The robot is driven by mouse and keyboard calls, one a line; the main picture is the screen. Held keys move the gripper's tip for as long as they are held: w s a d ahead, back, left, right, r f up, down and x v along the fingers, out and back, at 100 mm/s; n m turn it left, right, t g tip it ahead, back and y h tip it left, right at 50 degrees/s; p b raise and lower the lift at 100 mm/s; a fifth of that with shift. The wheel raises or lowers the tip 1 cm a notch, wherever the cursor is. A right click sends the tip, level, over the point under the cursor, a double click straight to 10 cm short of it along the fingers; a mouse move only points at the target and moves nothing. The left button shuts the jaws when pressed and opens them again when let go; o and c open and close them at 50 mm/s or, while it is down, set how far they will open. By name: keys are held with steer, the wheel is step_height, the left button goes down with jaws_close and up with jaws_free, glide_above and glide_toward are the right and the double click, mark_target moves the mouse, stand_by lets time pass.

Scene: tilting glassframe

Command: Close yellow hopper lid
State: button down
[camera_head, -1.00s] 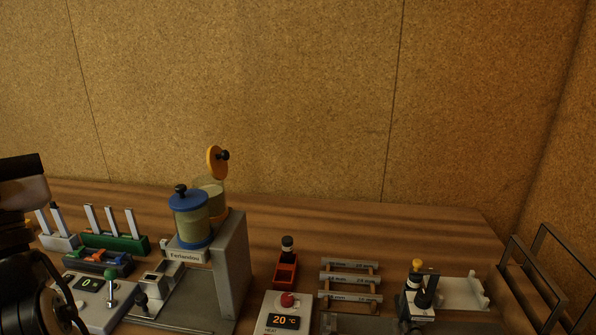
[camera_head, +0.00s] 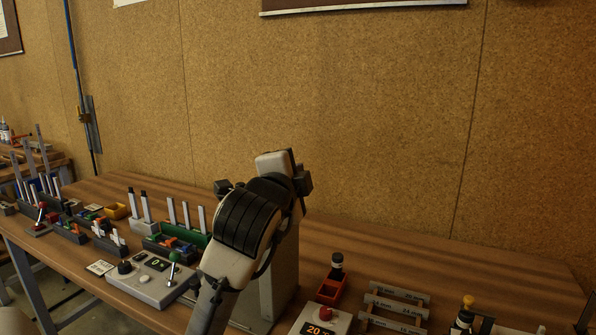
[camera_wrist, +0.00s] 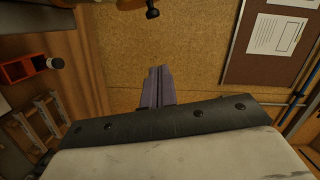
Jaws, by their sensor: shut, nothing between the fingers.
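My gripper (camera_wrist: 158,88) is shut and empty in the wrist view, its two grey-purple fingertips together in front of the cork wall. At the top edge of that view a black knob (camera_wrist: 152,12) shows beside a small yellowish part (camera_wrist: 130,4), which looks like the raised yellow hopper lid. The knob stands apart from my fingertips. In the head view my arm covers the hoppers and the lid, and my fingertips do not show. Only the grey machine body (camera_head: 285,270) shows behind my arm.
A red box (camera_head: 331,289) with a black bottle and a rack of grey bars (camera_head: 397,302) stand right of the machine. A control box (camera_head: 150,283) and a green holder (camera_head: 184,233) stand to its left. The cork wall (camera_head: 370,120) rises behind the bench.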

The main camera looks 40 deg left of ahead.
steer(key=w+a+f+p, duration=0.1)
steer(key=w+a+p, duration=0.2)
steer(key=w+a, duration=0.2)
steer(key=shift+w+a+p, duration=0.25)
steer(key=shift+a+p, duration=0.05)
steer(key=shift+a, duration=0.35)
steer(key=shift+s, duration=0.1)
